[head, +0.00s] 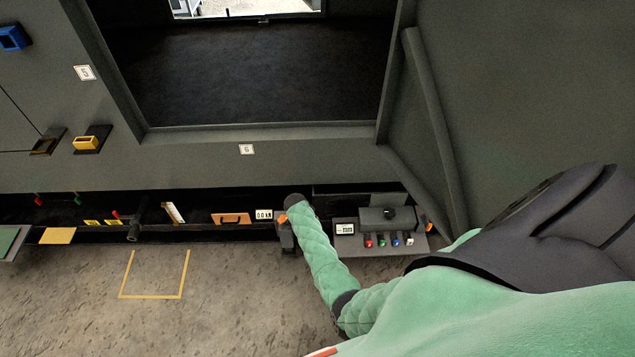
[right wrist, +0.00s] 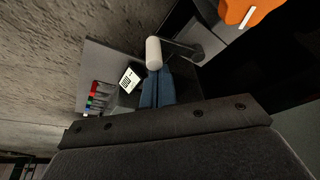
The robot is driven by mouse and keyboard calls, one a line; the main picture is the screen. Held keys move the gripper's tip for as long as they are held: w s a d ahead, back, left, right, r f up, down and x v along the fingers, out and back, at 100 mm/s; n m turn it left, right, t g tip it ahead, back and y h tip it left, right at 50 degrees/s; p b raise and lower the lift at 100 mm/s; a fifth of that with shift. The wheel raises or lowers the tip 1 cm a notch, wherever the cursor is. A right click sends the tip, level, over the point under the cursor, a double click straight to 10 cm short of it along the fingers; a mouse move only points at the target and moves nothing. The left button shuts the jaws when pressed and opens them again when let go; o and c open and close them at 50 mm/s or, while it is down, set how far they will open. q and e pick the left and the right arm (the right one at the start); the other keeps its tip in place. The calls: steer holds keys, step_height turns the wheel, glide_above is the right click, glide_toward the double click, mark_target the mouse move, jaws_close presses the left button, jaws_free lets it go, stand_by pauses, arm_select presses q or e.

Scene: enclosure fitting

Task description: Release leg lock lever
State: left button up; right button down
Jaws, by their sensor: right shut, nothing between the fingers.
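A lever with a white cylindrical grip (right wrist: 153,52) and a dark arm running to a round pivot shows in the right wrist view; I take it for the leg lock lever. My right gripper (right wrist: 156,76) is shut and empty, its blue-grey fingers side by side. The fingertips are right at the near end of the white grip; I cannot tell whether they touch it. My left gripper is not in view.
A control panel (head: 346,244) with several coloured buttons stands right of my wrist; its buttons (right wrist: 94,89) also show in the wrist view. An orange part (right wrist: 247,10) is near the lever. A force display (head: 264,214) and an orange handle plate (head: 231,218) lie to the left.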

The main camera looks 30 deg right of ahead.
steer(key=shift+a+m, duration=0.35)
steer(key=shift+m, duration=0.25)
steer(key=shift+w+a, duration=0.1)
steer(key=shift+a, duration=0.05)
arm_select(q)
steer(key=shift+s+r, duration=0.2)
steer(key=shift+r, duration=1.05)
arm_select(e)
steer(key=shift+a, duration=0.15)
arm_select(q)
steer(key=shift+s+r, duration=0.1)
arm_select(e)
steer(key=shift+w, duration=0.1)
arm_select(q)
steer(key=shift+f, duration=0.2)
arm_select(e)
steer(key=shift+a+r, duration=0.1)
